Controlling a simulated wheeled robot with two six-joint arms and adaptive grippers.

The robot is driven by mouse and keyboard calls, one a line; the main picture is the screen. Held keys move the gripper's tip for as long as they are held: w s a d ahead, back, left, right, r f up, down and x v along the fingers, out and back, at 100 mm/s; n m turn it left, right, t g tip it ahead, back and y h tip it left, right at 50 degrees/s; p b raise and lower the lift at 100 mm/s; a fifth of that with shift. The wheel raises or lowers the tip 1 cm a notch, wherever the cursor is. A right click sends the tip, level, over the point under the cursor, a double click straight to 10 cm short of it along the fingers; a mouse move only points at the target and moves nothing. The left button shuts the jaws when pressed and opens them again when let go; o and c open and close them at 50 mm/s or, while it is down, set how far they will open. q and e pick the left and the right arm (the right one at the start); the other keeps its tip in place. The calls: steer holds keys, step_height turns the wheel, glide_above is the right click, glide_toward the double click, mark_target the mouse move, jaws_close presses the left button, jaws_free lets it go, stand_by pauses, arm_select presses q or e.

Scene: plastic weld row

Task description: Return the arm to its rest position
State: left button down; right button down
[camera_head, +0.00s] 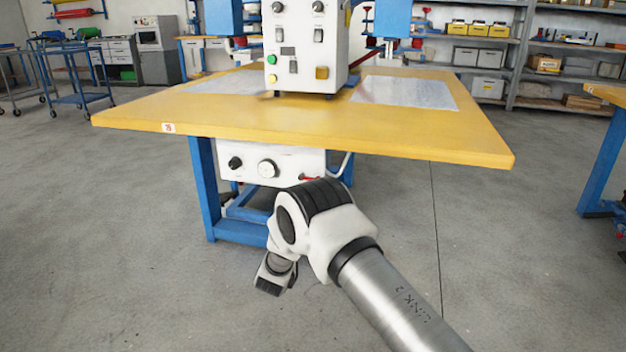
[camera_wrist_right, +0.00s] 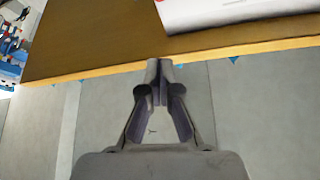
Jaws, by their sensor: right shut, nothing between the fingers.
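My right arm (camera_head: 325,225) comes in from the lower right in the head view. It is bent in front of the yellow-topped table, with its elbow below the near table edge. The right gripper itself cannot be made out in the head view. In the right wrist view my right gripper (camera_wrist_right: 159,75) is shut and empty, with its fingertips close to the edge of a wooden tabletop in the picture. Whether it touches the edge cannot be told. My left gripper and arm are not in view.
The yellow table (camera_head: 400,135) stands just ahead, with a white control box (camera_head: 305,45) on top and a white panel (camera_head: 270,166) with knobs beneath. Another table (camera_head: 603,94) is at the right edge. Shelves (camera_head: 510,55) and blue carts (camera_head: 75,75) stand behind. Floor on both sides is clear.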

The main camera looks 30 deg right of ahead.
steer(key=shift+s+a+f, duration=0.15)
steer(key=shift+a, duration=0.05)
stand_by(0.4)
steer(key=s+a+f+n+y, duration=0.2)
steer(key=s+f+n+y, duration=0.2)
steer(key=f, duration=0.4)
steer(key=s+a+f+n+y+p, duration=0.1)
steer(key=s+a+f+n+y, duration=0.15)
steer(key=s+f+y, duration=0.4)
steer(key=s+a+f+n+y, duration=0.1)
steer(key=s+f+n+y, duration=0.2)
steer(key=f, duration=0.6)
steer(key=s+a+f+n+g+y, duration=0.2)
steer(key=s+a+f+g, duration=0.15)
steer(key=s, duration=0.55)
steer(key=s+a+f+n+g+y, duration=0.1)
steer(key=s+a+f+g+y, duration=0.2)
steer(key=s, duration=0.7)
steer(key=s+a+f+n+g+y, duration=0.1)
steer(key=s+a+f+n+g, duration=0.15)
steer(key=s+g, duration=0.45)
steer(key=s+r+p, duration=0.2)
steer(key=r+p, duration=1.7)
steer(key=s+a+r+p, duration=0.1)
steer(key=r+p, duration=1.7)
steer(key=p, duration=0.1)
steer(key=shift+s+r+m, duration=0.3)
steer(key=shift+s+r, duration=0.1)
